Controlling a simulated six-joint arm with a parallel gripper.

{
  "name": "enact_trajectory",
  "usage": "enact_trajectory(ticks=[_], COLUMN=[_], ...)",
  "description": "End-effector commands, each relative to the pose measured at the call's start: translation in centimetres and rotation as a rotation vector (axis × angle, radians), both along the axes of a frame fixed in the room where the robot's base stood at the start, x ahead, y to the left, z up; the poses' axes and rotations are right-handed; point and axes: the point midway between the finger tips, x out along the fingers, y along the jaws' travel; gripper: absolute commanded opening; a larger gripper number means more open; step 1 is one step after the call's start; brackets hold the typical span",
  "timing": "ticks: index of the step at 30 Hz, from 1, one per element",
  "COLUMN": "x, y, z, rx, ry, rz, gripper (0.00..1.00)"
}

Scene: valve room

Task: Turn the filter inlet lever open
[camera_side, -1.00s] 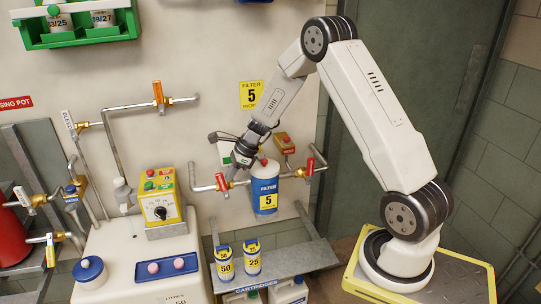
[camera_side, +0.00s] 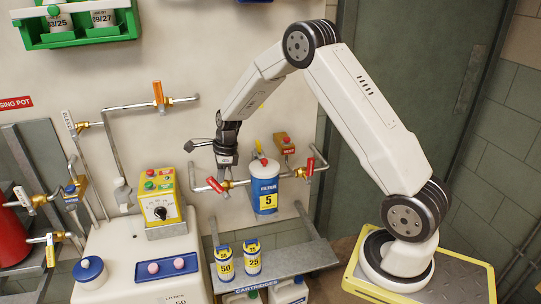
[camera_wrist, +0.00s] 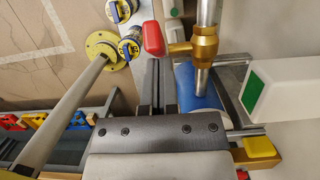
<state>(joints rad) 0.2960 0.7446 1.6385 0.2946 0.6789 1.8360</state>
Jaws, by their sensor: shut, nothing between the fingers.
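The blue and white filter canister (camera_side: 265,187), labelled 5, hangs on a pipe between two valves. The left valve's red lever (camera_side: 215,185) slants up to the left from its brass body. The right valve's red lever (camera_side: 310,167) stands nearly upright. My gripper (camera_side: 228,163) is shut and empty, pointing down just above the left valve, left of the canister top. In the wrist view, the shut fingers (camera_wrist: 156,85) are beside a red lever (camera_wrist: 153,38) on a brass valve (camera_wrist: 203,47); whether they touch is unclear. The blue canister (camera_wrist: 195,90) shows behind them.
A control box (camera_side: 160,203) with a dial stands on the white machine at left. Cartridges (camera_side: 224,262) stand on the grey shelf (camera_side: 290,262) below. A red-topped box (camera_side: 284,145) is on the wall right of the gripper.

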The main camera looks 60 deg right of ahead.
Motion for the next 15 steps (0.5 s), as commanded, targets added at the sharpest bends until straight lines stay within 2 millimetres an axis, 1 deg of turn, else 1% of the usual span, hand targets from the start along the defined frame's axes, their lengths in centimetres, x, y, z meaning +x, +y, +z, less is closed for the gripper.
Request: enact_trajectory(ticks=[15], x=[1.7], y=[1.9], z=[-0.8], rx=[-0.200], ry=[0.199], rz=[0.004], gripper=[0.00])
